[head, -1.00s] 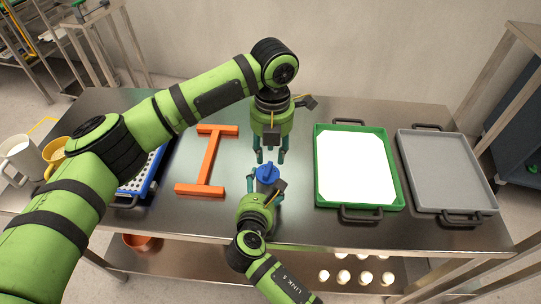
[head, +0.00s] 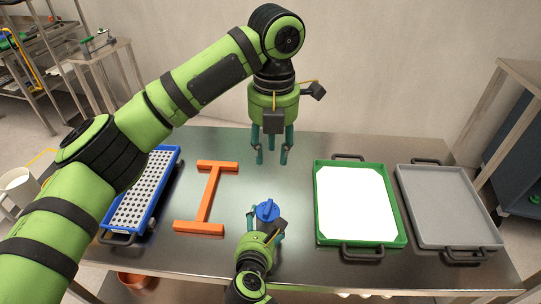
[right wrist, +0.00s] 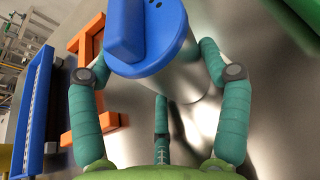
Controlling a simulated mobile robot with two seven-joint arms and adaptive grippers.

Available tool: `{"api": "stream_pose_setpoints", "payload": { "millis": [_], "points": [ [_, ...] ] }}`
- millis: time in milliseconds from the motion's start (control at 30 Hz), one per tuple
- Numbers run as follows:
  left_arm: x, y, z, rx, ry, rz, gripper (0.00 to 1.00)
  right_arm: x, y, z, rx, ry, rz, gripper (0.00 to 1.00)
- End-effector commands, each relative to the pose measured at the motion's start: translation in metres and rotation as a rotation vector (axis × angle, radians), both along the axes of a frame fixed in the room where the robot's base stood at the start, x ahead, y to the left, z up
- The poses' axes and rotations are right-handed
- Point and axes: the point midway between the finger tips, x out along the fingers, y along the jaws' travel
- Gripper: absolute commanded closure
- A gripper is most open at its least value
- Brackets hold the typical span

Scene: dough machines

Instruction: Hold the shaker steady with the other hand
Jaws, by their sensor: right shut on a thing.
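The shaker has a blue lid (head: 267,210) with a raised bar and small holes, and a shiny metal body (right wrist: 192,85). It stands at the front middle of the steel table in the head view; in the right wrist view it appears tilted. My right gripper (head: 266,226) is shut on the shaker, its teal fingers around the body below the lid. My left gripper (head: 271,158) hangs above and behind the shaker, apart from it. Its fingers point down, spread, with nothing between them.
An orange I-shaped frame (head: 209,197) lies left of the shaker. A blue perforated tray (head: 140,195) lies further left. A green-rimmed tray with a white sheet (head: 318,210) and a grey tray (head: 450,205) lie to the right. The steel table (head: 300,180) is bare between them.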

Motion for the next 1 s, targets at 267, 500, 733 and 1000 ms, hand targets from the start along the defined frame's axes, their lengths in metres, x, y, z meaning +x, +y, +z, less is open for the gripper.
{"api": "stream_pose_setpoints", "payload": {
  "millis": [267,500,733,1000],
  "points": [
    [0.0,0.0,0.002,0.0,0.0,0.0,0.62,-0.001,-0.002,-0.004,-0.004,0.01,-0.004,0.63],
    [0.0,0.0,0.002,0.0,0.0,0.0,0.62,-0.001,-0.002,-0.004,-0.002,0.007,-0.003,0.0],
    [0.0,0.0,0.002,0.0,0.0,0.0,0.62,-0.001,-0.001,-0.002,-0.001,0.005,-0.001,0.0],
    [0.0,0.0,0.002,0.0,0.0,0.0,0.62,-0.019,0.003,0.005,0.002,0.005,0.0,0.0]
  ]
}}
